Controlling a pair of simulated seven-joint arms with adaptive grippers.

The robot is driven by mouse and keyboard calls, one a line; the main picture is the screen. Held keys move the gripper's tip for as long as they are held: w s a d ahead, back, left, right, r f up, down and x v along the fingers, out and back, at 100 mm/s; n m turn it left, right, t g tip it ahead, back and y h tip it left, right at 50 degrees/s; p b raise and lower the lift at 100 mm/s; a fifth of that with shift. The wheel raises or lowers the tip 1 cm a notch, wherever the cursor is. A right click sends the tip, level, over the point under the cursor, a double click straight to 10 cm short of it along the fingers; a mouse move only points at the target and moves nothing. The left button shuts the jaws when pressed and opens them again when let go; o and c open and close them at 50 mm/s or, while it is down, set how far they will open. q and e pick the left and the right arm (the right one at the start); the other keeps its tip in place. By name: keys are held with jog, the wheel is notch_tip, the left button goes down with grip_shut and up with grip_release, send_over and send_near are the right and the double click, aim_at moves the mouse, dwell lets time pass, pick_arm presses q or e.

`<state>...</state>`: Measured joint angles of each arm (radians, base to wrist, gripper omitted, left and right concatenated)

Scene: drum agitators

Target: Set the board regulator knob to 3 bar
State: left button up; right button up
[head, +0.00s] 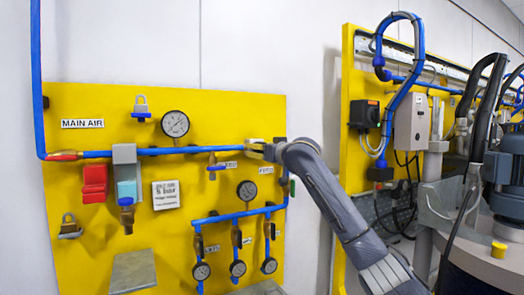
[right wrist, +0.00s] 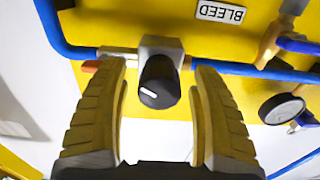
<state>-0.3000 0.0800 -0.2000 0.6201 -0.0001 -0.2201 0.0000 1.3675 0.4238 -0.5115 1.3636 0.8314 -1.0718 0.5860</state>
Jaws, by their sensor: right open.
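The regulator knob (right wrist: 158,85) is black, with a white mark on its face, and sticks out from a grey block (right wrist: 160,46) on the blue pipe. In the right wrist view the mark lies left of the face's middle, slanting slightly down. My right gripper (right wrist: 160,72) is open, one yellow finger on each side of the knob, with gaps showing on both sides. In the head view the right gripper (head: 260,149) is at the board's upper right, and the knob is hidden behind it. No bar scale is readable. My left gripper is not in view.
The yellow board (head: 75,100) carries a large gauge (head: 175,124), a smaller gauge (head: 246,190) and several low gauges. A blue-handled valve (right wrist: 295,45) and a BLEED label (right wrist: 220,12) are near the right gripper. A second yellow panel (head: 346,120) stands at right.

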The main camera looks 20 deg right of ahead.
jog(key=c, duration=1.3)
jog(key=shift+c, duration=0.3)
jog(key=shift+f+n, duration=0.1)
jog(key=shift+n, duration=0.4)
jog(key=shift+d+n, duration=0.1)
jog(key=shift+n, duration=2.2)
jog(key=o, duration=1)
jog(key=shift+w, duration=0.1)
jog(key=shift+c, duration=0.2)
jog(key=o, duration=0.4)
jog(key=v, duration=1.2)
